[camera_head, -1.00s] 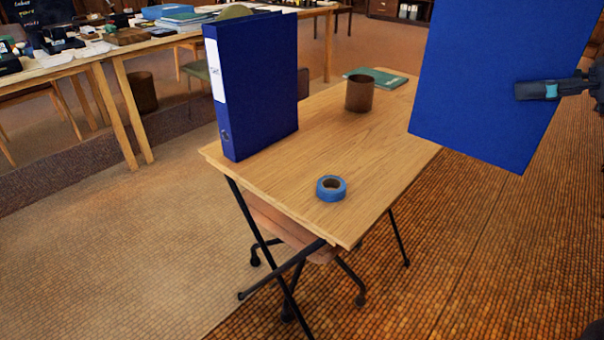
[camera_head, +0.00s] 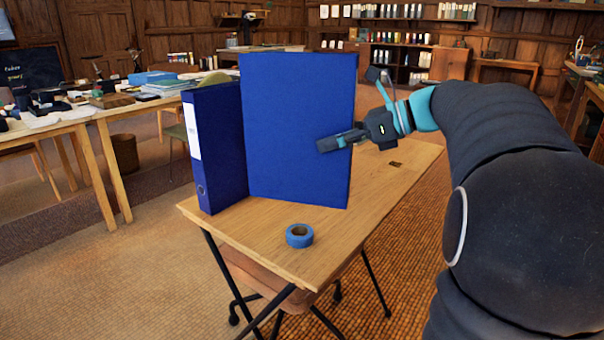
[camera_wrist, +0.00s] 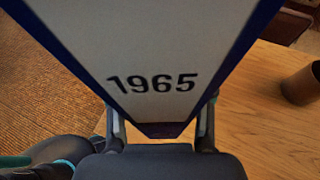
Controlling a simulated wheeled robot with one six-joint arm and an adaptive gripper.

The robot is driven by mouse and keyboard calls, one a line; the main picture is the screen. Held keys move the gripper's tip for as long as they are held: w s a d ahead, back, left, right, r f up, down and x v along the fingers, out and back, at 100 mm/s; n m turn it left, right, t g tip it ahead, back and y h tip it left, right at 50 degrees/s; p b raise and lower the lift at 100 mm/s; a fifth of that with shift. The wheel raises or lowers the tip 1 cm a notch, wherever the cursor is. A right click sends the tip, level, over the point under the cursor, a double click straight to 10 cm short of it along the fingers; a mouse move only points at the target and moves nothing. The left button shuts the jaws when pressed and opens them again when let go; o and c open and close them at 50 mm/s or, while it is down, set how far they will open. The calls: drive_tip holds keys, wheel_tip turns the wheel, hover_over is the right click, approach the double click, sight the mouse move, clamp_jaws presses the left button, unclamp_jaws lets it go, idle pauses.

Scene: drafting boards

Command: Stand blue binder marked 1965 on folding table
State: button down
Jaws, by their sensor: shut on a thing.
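The blue binder marked 1965 (camera_head: 297,125) is upright in my gripper (camera_head: 345,140), its broad blue side facing the head camera. Its white spine label reading 1965 (camera_wrist: 155,75) fills the middle of the wrist view. My gripper is shut on the binder near its spine edge, one finger on each side. The folding table (camera_head: 250,243) has a wooden top and dark legs. The held binder appears over the tabletop; I cannot tell whether its bottom edge touches the wood.
Another blue binder (camera_head: 215,148) stands upright at the table's left end, just left of the held one. A blue tape roll (camera_head: 299,236) lies near the front edge. A brown cup (camera_wrist: 301,84) shows in the wrist view. A long cluttered table (camera_head: 85,117) is at left.

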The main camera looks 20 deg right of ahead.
sight(309, 165)
drive_tip(key=w+a+f, duration=0.1)
drive_tip(key=w, duration=0.1)
drive_tip(key=w+a+f, duration=0.2)
drive_tip(key=shift+w+a+f, duration=0.15)
drive_tip(key=shift+w+a, duration=0.05)
drive_tip(key=shift+w, duration=0.05)
drive_tip(key=shift+f+b, duration=0.45)
drive_tip(key=shift+f, duration=1.75)
drive_tip(key=shift+c, duration=2.2)
unclamp_jaws()
drive_tip(key=v, duration=1.2)
drive_tip(key=shift+p, duration=0.4)
drive_tip(key=shift+w, duration=0.1)
